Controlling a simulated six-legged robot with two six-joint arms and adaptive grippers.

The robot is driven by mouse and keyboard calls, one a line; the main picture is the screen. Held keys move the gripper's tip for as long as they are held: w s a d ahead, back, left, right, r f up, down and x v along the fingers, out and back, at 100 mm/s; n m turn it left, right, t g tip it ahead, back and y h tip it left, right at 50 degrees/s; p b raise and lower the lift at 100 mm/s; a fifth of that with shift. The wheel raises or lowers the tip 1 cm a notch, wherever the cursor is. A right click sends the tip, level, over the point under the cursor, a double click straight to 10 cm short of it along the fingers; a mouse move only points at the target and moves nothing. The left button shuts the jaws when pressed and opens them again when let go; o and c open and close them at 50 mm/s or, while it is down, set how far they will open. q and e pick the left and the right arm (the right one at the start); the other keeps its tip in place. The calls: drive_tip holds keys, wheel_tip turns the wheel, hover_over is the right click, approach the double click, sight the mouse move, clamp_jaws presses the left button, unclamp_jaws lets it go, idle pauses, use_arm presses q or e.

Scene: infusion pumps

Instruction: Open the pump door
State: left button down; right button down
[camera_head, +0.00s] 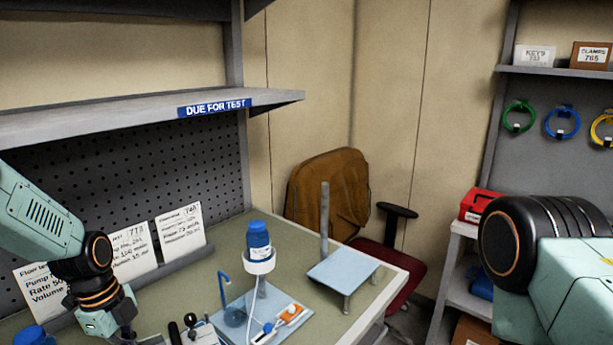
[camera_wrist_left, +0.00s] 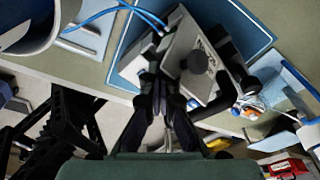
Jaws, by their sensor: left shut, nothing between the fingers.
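The pump (camera_wrist_left: 207,58) is a grey box with a dark round knob and a black handle bar, on a blue mat in the left wrist view. In the head view only its top (camera_head: 198,334) shows at the bottom edge. My left gripper (camera_wrist_left: 152,84) is shut and empty, its fingertips at the near side of the pump. I cannot tell whether they touch it. The fingers hide part of the pump front, and I cannot tell how the door stands. My right arm is at the right of the head view; its gripper is out of view.
A blue-capped bottle (camera_head: 258,240) stands in a white holder right of the pump. An orange-and-white device (camera_head: 290,314) lies on a pale blue tray. A small raised platform (camera_head: 343,269) with a post is farther right. Cards (camera_head: 181,228) line the pegboard behind.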

use_arm(q)
drive_tip(key=shift+w+a, duration=0.15)
drive_tip(key=shift+a, duration=0.1)
drive_tip(key=shift+w+a, duration=0.25)
drive_tip(key=shift+w+a+f, duration=0.1)
drive_tip(key=shift+w+a+b, duration=0.3)
drive_tip(key=shift+w+a, duration=0.3)
drive_tip(key=shift+a, duration=0.05)
idle(0.3)
drive_tip(key=shift+s+d+p, duration=0.4)
drive_tip(key=shift+s+d, duration=0.3)
drive_tip(key=shift+d, duration=0.05)
wheel_tip(320, 180, up, 8)
drive_tip(key=p, duration=0.6)
